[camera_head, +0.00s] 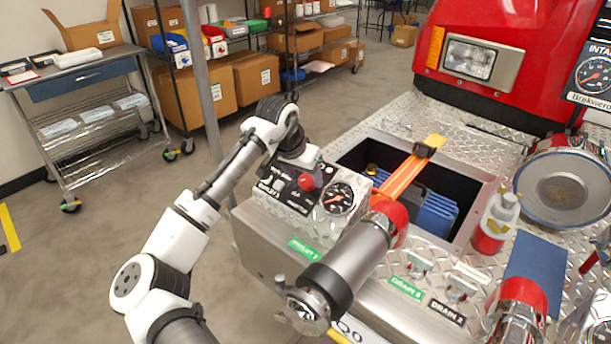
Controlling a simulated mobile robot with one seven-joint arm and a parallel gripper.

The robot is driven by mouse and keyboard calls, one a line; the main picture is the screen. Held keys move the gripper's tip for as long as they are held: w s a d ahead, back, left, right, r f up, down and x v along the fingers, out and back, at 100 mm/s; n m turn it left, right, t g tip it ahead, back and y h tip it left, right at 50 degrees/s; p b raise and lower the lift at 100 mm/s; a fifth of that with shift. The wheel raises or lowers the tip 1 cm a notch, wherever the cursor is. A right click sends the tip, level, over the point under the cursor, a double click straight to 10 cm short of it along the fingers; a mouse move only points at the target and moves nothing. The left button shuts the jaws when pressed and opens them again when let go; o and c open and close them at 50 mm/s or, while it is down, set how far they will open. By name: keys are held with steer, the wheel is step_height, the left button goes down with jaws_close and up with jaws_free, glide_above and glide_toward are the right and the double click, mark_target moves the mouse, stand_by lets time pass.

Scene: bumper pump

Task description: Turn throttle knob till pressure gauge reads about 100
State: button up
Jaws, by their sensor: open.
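A control panel (284,191) with black label plates sits on the front left of the diamond-plate bumper. A red round knob (307,182), apparently the throttle knob, stands on it. The pressure gauge (338,198), with a black face, is just right of the knob; its reading is too small to tell. My white arm reaches up from the lower left and bends down over the panel. My gripper (300,164) is open, close above and behind the red knob. Its fingertips are partly hidden, and I cannot tell whether it touches the knob.
A large metal nozzle (347,262) with a red collar juts forward right of the panel. Behind it is an open bumper compartment with an orange strap (406,176) and blue items (434,214). A thin grey pole (199,75) stands behind my arm.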

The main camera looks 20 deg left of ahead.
steer(key=shift+x, duration=1)
steer(key=c, duration=1)
steer(key=shift+o, duration=0.2)
steer(key=shift+m, duration=0.3)
